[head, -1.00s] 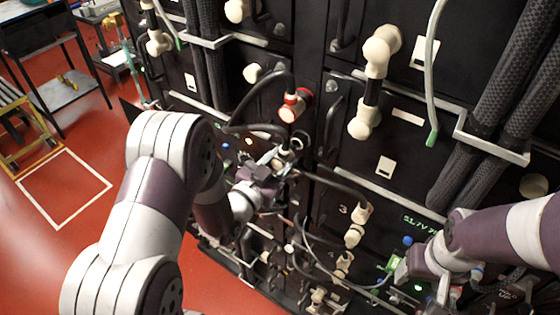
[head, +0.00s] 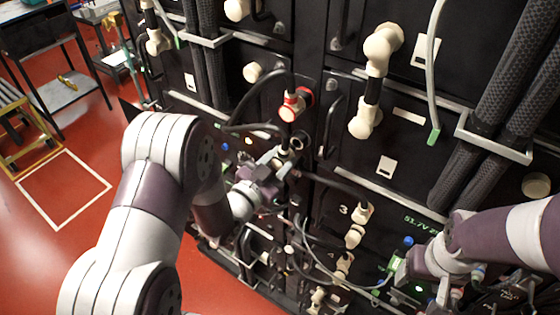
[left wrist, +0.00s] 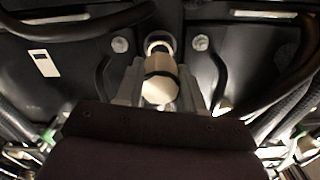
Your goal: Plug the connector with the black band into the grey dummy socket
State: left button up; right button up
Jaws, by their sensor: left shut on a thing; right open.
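My left gripper (head: 283,160) is in front of the black cabinet, below the red-banded connector (head: 294,104). In the left wrist view its fingers (left wrist: 158,90) are shut on a cream connector (left wrist: 160,84), seen end-on. In the head view a ring-shaped opening (head: 297,143) shows beside the left fingertips. My right gripper (head: 402,272) is open at the lower right, its fingers mostly unclear.
Black cables loop around the left gripper. Cream elbow connectors (head: 380,45) and (head: 356,226) stick out of the cabinet. A thick braided cable bundle (head: 500,110) runs down the right. Dark handles (left wrist: 217,62) flank the socket. Open red floor (head: 60,235) lies to the left.

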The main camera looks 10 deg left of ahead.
pick_arm(q)
jog(key=shift+b+x, duration=0.65)
jog(key=shift+x, duration=1.1)
jog(key=o, duration=1.2)
jog(key=shift+o, duration=0.2)
jog(key=shift+s+a+f, duration=0.1)
jog(key=shift+s+a, duration=0.05)
jog(key=shift+s, duration=0.15)
jog(key=b+v, duration=0.4)
jog(key=v, duration=0.8)
jog(key=shift+b, duration=0.3)
